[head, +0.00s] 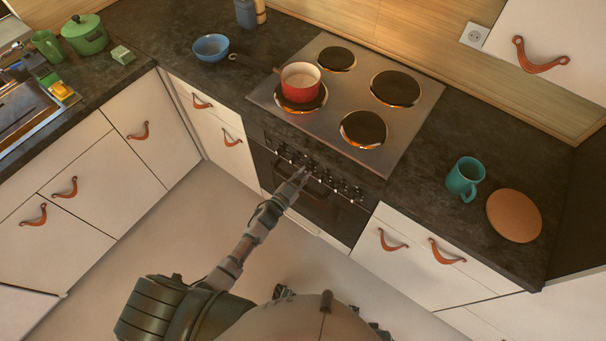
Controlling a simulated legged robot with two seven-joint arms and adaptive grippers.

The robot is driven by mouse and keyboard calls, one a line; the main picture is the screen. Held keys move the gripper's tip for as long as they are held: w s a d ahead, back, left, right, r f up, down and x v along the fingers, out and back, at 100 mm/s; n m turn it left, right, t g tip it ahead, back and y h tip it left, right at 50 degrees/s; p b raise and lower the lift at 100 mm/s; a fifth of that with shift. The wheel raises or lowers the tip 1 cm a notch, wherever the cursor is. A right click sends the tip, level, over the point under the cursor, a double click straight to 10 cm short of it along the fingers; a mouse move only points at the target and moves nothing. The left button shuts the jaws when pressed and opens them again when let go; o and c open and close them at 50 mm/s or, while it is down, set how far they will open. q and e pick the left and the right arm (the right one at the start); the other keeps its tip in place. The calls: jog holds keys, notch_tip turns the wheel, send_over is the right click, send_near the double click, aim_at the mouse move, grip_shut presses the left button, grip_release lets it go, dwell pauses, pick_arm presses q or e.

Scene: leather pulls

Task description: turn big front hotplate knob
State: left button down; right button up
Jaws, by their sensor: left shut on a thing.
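The stove's front panel holds a row of dark knobs (342,187) below the cooktop (340,110). My left gripper (302,174) is at this row, near its middle, and is shut on one of the knobs. The gripped knob is hidden by the fingers, so I cannot tell its exact setting. My right gripper does not show.
A red pot (300,82) stands on the front left hotplate. A blue bowl (211,47) is on the counter to the left. A teal mug (465,178) and a round board (514,215) are on the right counter. The oven door (310,197) is below the knobs.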

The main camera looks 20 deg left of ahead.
pick_arm(q)
jog(key=shift+m, duration=0.9)
jog(key=m, duration=0.3)
jog(key=shift+d, duration=0.1)
jog(key=shift+m+b, duration=0.45)
jog(key=shift+m, duration=0.85)
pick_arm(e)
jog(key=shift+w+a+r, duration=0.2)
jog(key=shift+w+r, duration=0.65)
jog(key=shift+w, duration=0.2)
pick_arm(q)
jog(key=shift+f+m, duration=0.1)
jog(key=shift+m, duration=0.2)
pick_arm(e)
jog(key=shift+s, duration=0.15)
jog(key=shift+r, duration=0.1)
